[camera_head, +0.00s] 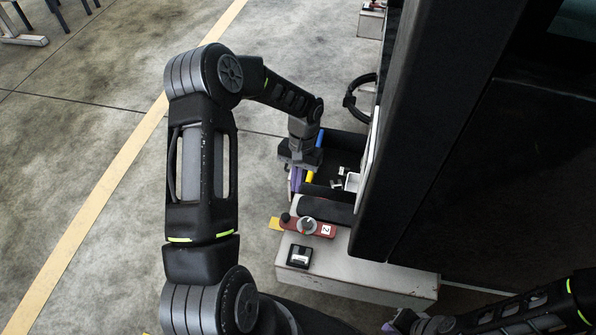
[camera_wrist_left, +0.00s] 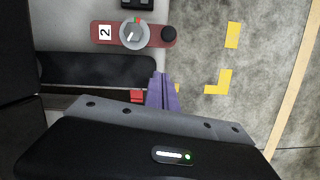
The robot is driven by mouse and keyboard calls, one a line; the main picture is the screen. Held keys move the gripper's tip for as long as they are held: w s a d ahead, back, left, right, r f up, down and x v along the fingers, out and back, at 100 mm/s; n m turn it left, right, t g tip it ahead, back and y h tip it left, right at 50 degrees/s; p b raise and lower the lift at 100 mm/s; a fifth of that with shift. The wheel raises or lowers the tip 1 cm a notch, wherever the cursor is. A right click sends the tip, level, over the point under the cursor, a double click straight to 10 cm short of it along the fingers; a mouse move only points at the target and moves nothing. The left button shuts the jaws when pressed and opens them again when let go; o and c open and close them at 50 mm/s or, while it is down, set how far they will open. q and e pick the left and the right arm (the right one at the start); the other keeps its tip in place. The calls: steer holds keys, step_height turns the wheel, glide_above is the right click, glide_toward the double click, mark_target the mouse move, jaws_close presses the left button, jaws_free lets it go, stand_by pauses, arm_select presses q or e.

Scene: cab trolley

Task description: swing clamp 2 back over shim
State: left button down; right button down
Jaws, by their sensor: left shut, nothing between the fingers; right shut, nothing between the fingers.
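Clamp 2 is a red bar (camera_head: 322,229) with a white "2" label, a grey dial and a black knob at its left end. It lies across the light grey trolley top, and in the left wrist view the bar (camera_wrist_left: 112,33) points its knob toward the floor side. My left gripper (camera_head: 296,186) is shut and empty, beyond the clamp and apart from it; its purple fingers (camera_wrist_left: 160,78) are together in the wrist view. My right gripper (camera_head: 388,326) is shut at the bottom edge, away from the clamp. I cannot make out the shim.
A black roll-like pad (camera_head: 327,209) lies between clamp and left gripper. A dark bin (camera_head: 343,145) with small parts is behind. A small black block (camera_head: 300,256) sits on the trolley top (camera_head: 360,285). The dark cab wall (camera_head: 440,130) bounds the right. Open floor lies left.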

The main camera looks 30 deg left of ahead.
arm_select(q)
steer(key=x, duration=0.3)
steer(key=shift+s+d+f, duration=0.1)
steer(key=shift+s, duration=0.15)
steer(key=shift+s+d, duration=0.2)
steer(key=shift+s, duration=1)
steer(key=shift+s+d+f, duration=0.1)
steer(key=shift+s+f, duration=0.1)
steer(key=shift+s, duration=0.25)
